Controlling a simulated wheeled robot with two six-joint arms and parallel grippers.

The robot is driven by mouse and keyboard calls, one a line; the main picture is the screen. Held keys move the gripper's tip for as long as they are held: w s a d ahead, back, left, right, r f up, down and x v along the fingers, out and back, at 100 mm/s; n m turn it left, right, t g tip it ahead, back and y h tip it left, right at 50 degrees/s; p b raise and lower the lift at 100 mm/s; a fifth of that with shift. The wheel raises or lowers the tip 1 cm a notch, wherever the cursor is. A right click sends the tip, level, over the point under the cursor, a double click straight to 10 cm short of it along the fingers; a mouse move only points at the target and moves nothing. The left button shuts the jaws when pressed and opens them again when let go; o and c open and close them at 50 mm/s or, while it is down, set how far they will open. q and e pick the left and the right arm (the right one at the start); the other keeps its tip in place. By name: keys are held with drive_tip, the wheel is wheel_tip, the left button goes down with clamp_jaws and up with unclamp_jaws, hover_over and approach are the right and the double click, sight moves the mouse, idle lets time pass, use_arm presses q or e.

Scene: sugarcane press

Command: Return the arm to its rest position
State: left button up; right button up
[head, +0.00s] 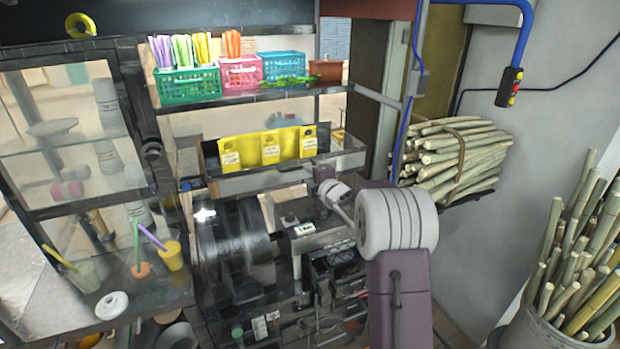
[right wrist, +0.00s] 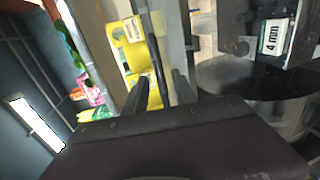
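My right arm rises at the lower middle of the head view, with its large pale joint in front of the press machine (head: 240,245). My right gripper (head: 322,183) points away from me, just in front of the tray (head: 345,161) with yellow packets (head: 270,149). In the right wrist view, the two dark fingers of my right gripper (right wrist: 161,88) stand apart. Yellow shows between them and they hold nothing that I can see. My left arm and left gripper are not in view.
A shelf (head: 330,89) with coloured baskets is above. A cane bundle (head: 455,155) lies behind my right arm, and a bucket of canes (head: 545,335) stands at the right. Cups, including a yellow cup (head: 172,257), stand on the left counter. A switch box (head: 509,87) hangs upper right.

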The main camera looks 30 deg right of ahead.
drive_tip(key=shift+a, duration=0.1)
drive_tip(key=s+a+r+n+y, duration=0.1)
drive_tip(key=a+r+y, duration=0.15)
drive_tip(key=a, duration=0.85)
drive_tip(key=s+a+f+m+g+b, duration=0.1)
drive_tip(key=s+a+f+m+g, duration=0.1)
drive_tip(key=s+a+f, duration=0.15)
drive_tip(key=s+a+f+m+g, duration=0.1)
drive_tip(key=s+f+m+g, duration=0.5)
drive_tip(key=s, duration=0.9)
drive_tip(key=s+a+f+m+g+h, duration=0.1)
drive_tip(key=s+f+m+g, duration=0.5)
drive_tip(key=s+f+m, duration=0.4)
drive_tip(key=s+f, duration=0.4)
drive_tip(key=s, duration=0.2)
drive_tip(key=shift+a+m, duration=0.2)
drive_tip(key=shift+m, duration=0.2)
drive_tip(key=shift+d+h, duration=0.1)
drive_tip(key=shift+h, duration=0.15)
